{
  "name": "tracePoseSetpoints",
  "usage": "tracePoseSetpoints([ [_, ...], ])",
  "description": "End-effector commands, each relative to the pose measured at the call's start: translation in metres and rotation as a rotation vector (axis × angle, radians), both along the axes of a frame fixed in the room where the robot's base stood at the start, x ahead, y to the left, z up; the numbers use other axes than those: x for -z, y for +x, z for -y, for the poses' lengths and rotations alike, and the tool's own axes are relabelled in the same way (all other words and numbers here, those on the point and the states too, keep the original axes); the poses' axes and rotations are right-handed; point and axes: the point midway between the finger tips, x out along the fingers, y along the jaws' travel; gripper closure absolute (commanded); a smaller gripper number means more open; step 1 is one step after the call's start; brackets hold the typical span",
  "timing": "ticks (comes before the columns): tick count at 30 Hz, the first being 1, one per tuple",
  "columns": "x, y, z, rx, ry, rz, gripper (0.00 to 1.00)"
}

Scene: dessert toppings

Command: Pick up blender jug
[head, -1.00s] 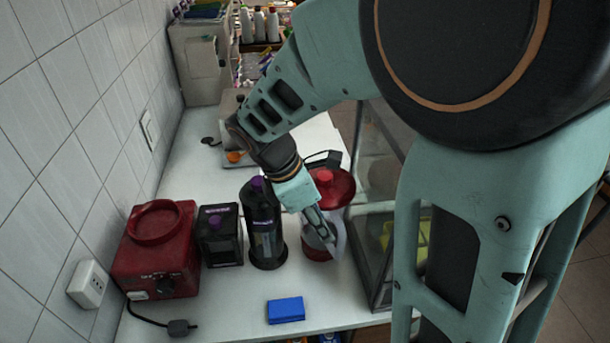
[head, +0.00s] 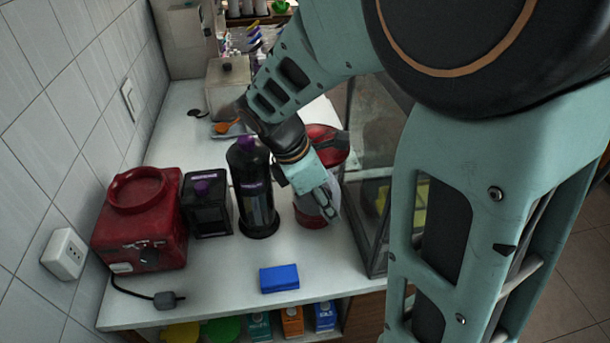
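The blender jug (head: 303,207) stands on the white counter, with a clear body, a red bottom and what looks like a wide red lid (head: 322,134). My gripper (head: 327,206) points down at the jug and overlaps its body in the head view. It hides much of the jug's middle. I cannot tell whether the fingers touch the jug or close around any part of it. The red blender base (head: 145,222) stands apart at the left, by the wall.
A tall black bottle (head: 255,195) stands close left of the jug, and a black box-shaped container (head: 208,208) is beyond it. A glass case (head: 365,225) is close on the right. A blue sponge-like block (head: 279,278) lies in front. The front counter is mostly clear.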

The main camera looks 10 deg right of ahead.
Motion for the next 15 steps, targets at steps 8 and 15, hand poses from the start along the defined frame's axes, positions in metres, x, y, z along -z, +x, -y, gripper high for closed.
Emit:
tracePoseSetpoints([
  [8, 0.031, 0.000, 0.011, 0.001, 0.000, 0.000, 0.65],
  [15, 0.030, 0.000, 0.013, 0.000, 0.000, 0.001, 0.65],
])
